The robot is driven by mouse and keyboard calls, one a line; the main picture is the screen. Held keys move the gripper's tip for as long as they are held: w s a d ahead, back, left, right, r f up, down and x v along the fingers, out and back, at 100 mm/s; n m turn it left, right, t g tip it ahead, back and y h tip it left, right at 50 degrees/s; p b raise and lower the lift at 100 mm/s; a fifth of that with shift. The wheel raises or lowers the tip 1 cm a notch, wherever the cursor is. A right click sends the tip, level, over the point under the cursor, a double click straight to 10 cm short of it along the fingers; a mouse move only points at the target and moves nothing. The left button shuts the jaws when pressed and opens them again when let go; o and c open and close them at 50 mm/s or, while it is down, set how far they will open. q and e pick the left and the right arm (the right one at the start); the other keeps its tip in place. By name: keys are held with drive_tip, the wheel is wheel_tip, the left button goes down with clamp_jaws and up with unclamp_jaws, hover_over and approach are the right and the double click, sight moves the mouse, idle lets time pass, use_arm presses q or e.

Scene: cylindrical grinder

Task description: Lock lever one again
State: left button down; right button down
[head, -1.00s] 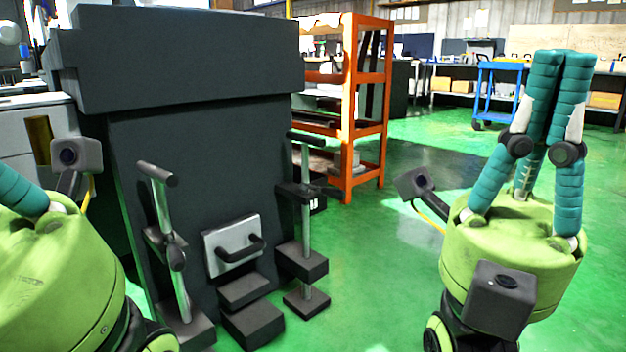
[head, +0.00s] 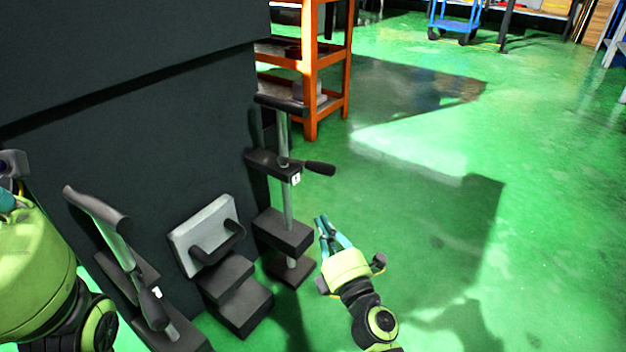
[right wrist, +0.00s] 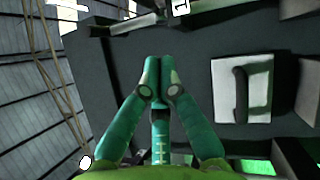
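Lever one, a black-gripped handle (head: 320,168), sticks out to the right from the dark clamp on the right-hand metal post (head: 287,190). A small white tag sits beside it, and the tag reads 1 in the right wrist view (right wrist: 181,5). My right gripper (head: 323,222) is below the lever and apart from it, pointing up toward the post. Its teal fingers are together with nothing between them, as the right wrist view (right wrist: 152,68) shows. My left gripper (head: 8,203) is mostly cut off at the left edge, so its fingers cannot be judged.
The dark grinder body (head: 140,130) fills the left. A pale plate with a black handle (head: 203,236) and dark step blocks (head: 240,300) stand before it. A second lever (head: 150,300) is at lower left. An orange rack (head: 312,70) is behind; green floor is free at right.

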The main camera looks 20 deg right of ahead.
approach(309, 165)
drive_tip(key=w+a+f, duration=0.1)
drive_tip(key=w+a, duration=0.1)
drive_tip(key=a, duration=0.1)
drive_tip(key=shift+w+d+r, duration=0.15)
drive_tip(key=shift+w+d, duration=0.5)
drive_tip(key=shift+w, duration=0.1)
drive_tip(key=shift+w+d+r, duration=0.2)
drive_tip(key=shift+w+d, duration=0.45)
drive_tip(key=shift+w, duration=0.1)
drive_tip(key=shift+w+d+n+y, duration=0.15)
drive_tip(key=shift+d+n+y, duration=0.25)
drive_tip(key=shift+y, duration=0.3)
